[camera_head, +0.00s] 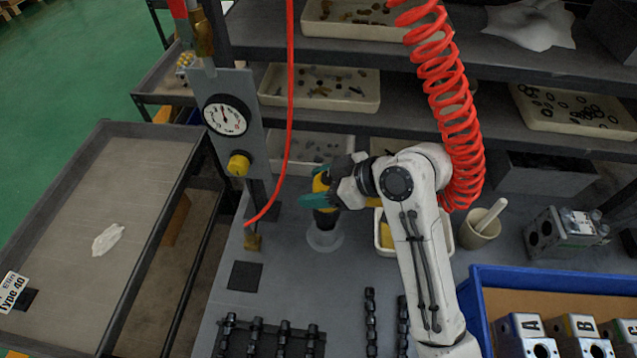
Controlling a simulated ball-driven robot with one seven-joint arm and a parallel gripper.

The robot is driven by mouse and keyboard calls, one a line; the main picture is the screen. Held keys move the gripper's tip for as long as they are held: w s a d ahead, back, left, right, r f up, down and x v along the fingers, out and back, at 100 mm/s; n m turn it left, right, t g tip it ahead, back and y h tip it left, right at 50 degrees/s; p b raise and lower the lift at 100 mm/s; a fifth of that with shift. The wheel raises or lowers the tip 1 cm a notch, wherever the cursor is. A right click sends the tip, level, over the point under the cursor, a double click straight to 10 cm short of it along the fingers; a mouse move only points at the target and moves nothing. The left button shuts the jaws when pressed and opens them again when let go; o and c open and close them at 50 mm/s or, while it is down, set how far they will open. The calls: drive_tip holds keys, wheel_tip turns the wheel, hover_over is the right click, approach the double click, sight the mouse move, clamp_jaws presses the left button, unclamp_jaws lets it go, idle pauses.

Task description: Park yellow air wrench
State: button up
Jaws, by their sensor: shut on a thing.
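The arm partly hides the wrench. A round grey holder (325,240) stands on the bench directly below, and the wrench's dark lower end is at or inside its mouth. I cannot tell whether the wrench rests in it.
A gauge panel (226,116) with a yellow knob and a thin red hose (289,90) stand left. A coiled red hose (446,90) hangs behind my arm. A mortar (480,232), a blue crate (470,300) and a valve block (560,235) are right. Black fittings (285,338) lie in front.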

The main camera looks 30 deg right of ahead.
drive_tip(key=shift+f+b, duration=0.9)
drive_tip(key=shift+f, duration=0.45)
